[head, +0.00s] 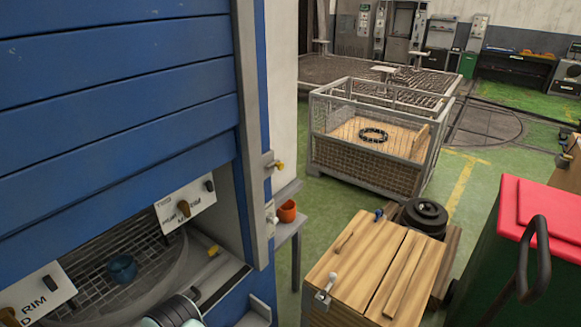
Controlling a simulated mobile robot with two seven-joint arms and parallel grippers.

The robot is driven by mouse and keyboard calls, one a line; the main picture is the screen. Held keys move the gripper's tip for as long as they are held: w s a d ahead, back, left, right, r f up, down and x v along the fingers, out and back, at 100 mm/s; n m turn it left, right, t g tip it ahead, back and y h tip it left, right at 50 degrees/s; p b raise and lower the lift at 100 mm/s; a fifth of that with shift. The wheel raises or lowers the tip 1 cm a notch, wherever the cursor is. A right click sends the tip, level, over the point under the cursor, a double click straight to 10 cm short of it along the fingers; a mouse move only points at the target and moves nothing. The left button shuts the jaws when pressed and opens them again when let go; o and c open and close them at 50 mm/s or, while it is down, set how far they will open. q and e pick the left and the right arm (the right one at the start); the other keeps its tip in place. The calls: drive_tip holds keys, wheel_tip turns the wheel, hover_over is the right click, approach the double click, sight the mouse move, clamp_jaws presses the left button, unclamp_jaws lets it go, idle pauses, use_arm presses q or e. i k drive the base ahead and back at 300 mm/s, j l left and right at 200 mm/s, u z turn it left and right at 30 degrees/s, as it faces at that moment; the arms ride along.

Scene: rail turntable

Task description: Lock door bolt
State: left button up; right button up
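A tall blue slatted door or shutter (110,95) fills the left side of the head view, with a grey upright (247,90) along its right edge. A small grey bracket with a brass-coloured knob (278,165), which looks like the bolt, sits on this upright. A second small grey fitting with a pale end (271,214) sits below it. I cannot tell whether the bolt is drawn or thrown.
Below the slats is an opening with a mesh floor, a blue pot (122,268) and labelled plates. An orange cup (287,211) stands on a side shelf. A wooden box (350,262), a mesh crate (365,178) and a red-lidded bin (540,215) stand right. Green floor shows between them.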

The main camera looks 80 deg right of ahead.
sight(281, 166)
drive_tip(key=z, duration=2.6)
